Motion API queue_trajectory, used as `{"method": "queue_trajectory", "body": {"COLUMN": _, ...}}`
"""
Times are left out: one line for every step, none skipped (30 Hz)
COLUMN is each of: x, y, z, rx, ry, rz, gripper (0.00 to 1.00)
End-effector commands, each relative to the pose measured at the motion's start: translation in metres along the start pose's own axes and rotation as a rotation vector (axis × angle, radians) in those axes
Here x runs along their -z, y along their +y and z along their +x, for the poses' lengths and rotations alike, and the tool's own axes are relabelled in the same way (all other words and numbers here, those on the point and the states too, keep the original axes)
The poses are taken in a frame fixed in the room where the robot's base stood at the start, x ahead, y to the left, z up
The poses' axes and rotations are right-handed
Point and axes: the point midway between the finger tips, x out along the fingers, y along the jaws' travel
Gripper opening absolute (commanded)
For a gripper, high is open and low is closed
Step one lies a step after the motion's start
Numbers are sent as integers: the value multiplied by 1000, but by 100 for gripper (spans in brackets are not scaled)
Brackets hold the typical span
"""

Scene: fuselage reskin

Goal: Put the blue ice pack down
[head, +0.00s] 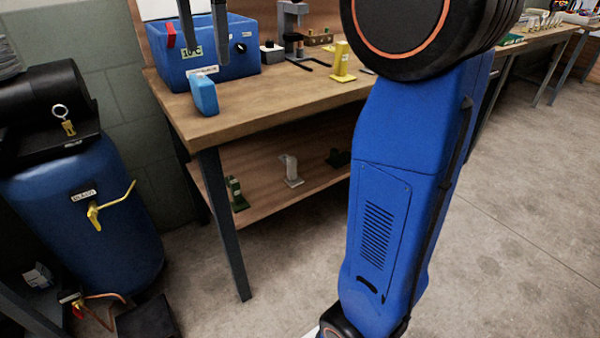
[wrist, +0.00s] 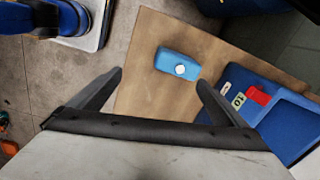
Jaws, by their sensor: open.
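The light blue ice pack (head: 204,95) stands on the wooden bench top (head: 260,105), near its front left corner and just in front of the blue bin. In the wrist view the ice pack (wrist: 177,64) lies beyond my fingertips, with a white round cap facing the camera. My gripper (wrist: 160,83) is open and empty, its two dark fingers spread apart. In the head view my gripper (head: 203,35) hangs above the bench, with its fingers in front of the blue bin. The ice pack is apart from both fingers.
The blue bin (head: 240,67) with a 10°C label stands right behind the ice pack; it also shows in the wrist view (wrist: 290,125). A yellow block (head: 342,62) and a dark stand (head: 291,30) are farther right. A blue tank (head: 90,225) stands left of the bench.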

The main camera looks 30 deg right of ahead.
Motion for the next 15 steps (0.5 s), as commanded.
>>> {"method": "queue_trajectory", "body": {"x": 1, "y": 19, "z": 5, "rx": 17, "ry": 3, "rz": -58, "gripper": 97}}
{"method": "queue_trajectory", "body": {"x": 2, "y": 27, "z": 10, "rx": 27, "ry": 5, "rz": -96, "gripper": 97}}
{"method": "queue_trajectory", "body": {"x": 2, "y": 39, "z": 16, "rx": 40, "ry": 8, "rz": -147, "gripper": 97}}
{"method": "queue_trajectory", "body": {"x": 3, "y": 48, "z": 21, "rx": 49, "ry": 12, "rz": -184, "gripper": 97}}
{"method": "queue_trajectory", "body": {"x": 4, "y": 57, "z": 26, "rx": 58, "ry": 15, "rz": -222, "gripper": 97}}
{"method": "queue_trajectory", "body": {"x": 4, "y": 68, "z": 33, "rx": 71, "ry": 20, "rz": -271, "gripper": 97}}
{"method": "queue_trajectory", "body": {"x": 4, "y": 77, "z": 39, "rx": 79, "ry": 25, "rz": -309, "gripper": 97}}
{"method": "queue_trajectory", "body": {"x": 4, "y": 85, "z": 44, "rx": 88, "ry": 29, "rz": -344, "gripper": 97}}
{"method": "queue_trajectory", "body": {"x": 5, "y": 96, "z": 51, "rx": 99, "ry": 36, "rz": -391, "gripper": 97}}
{"method": "queue_trajectory", "body": {"x": 5, "y": 104, "z": 57, "rx": 107, "ry": 41, "rz": -427, "gripper": 97}}
{"method": "queue_trajectory", "body": {"x": 5, "y": 113, "z": 63, "rx": 115, "ry": 47, "rz": -462, "gripper": 97}}
{"method": "queue_trajectory", "body": {"x": 5, "y": 124, "z": 72, "rx": 126, "ry": 56, "rz": -509, "gripper": 97}}
{"method": "queue_trajectory", "body": {"x": 5, "y": 133, "z": 79, "rx": 133, "ry": 63, "rz": -546, "gripper": 97}}
{"method": "queue_trajectory", "body": {"x": 5, "y": 142, "z": 86, "rx": 141, "ry": 70, "rz": -582, "gripper": 97}}
{"method": "queue_trajectory", "body": {"x": 4, "y": 154, "z": 95, "rx": 152, "ry": 81, "rz": -632, "gripper": 97}}
